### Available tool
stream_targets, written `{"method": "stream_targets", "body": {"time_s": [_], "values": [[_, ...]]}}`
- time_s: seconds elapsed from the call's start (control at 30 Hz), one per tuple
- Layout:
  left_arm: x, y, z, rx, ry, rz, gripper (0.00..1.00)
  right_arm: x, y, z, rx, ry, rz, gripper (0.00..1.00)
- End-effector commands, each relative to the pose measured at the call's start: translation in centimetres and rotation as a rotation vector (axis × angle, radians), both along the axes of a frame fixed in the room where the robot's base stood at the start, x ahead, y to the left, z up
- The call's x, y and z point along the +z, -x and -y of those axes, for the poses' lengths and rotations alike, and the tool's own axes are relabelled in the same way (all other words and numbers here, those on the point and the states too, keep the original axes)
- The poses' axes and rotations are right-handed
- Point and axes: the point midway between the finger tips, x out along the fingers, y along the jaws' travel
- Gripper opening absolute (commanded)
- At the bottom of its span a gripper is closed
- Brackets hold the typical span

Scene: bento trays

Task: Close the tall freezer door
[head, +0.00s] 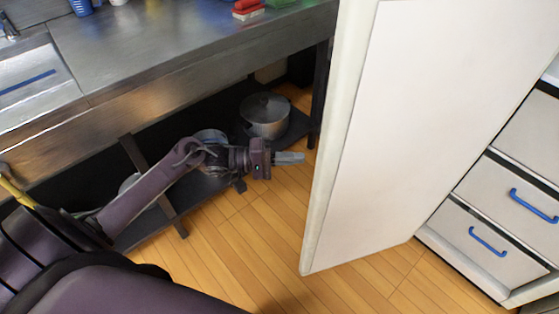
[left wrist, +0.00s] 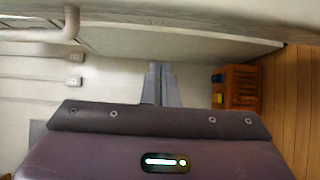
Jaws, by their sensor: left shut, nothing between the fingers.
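The tall freezer door (head: 425,120) is a large white panel that stands open across the right middle of the head view. Its near lower corner hangs above the wood floor, and its top runs out of the picture. My left gripper (head: 302,157) is shut and empty, just left of the door's pale edge; I cannot tell whether it touches. In the left wrist view, my closed fingers (left wrist: 161,68) point toward a pale panel (left wrist: 190,43) that seems to be the door. A pale bar handle (left wrist: 72,25) shows at its left. The freezer body is not clearly seen. My right gripper is not in view.
A steel counter (head: 150,60) runs along the left, with a lidded pot (head: 265,115) on its dark lower shelf. White drawers with blue handles (head: 487,242) stand at the right. The wood floor (head: 235,245) below the door is clear.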

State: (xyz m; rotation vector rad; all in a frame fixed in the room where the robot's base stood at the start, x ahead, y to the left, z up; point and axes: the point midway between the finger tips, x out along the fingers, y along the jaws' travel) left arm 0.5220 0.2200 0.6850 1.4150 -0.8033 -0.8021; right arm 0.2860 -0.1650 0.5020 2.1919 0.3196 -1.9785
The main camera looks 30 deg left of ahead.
Motion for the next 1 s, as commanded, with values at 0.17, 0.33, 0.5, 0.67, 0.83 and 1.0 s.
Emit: {"method": "stream_targets", "body": {"time_s": [0.17, 0.33, 0.5, 0.67, 0.83, 1.0], "values": [[0.0, -1.8, 3.0, 0.0, 0.001, 0.004, 0.0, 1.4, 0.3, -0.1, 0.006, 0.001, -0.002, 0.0], [0.0, -0.1, 4.7, 0.0, -0.001, -0.002, 0.0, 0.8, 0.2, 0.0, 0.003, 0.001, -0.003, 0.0], [0.0, 0.9, 5.7, 0.001, -0.002, 0.0, 0.0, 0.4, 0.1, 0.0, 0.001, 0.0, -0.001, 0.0], [-0.1, 1.1, 5.9, 0.002, -0.003, 0.001, 0.0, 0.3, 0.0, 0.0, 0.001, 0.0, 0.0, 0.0], [-0.1, 1.0, 5.8, 0.002, -0.003, 0.001, 0.0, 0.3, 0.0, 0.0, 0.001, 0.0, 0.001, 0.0], [0.0, 1.1, 5.9, 0.003, -0.003, 0.001, 0.0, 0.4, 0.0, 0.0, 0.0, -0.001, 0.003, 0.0]]}}
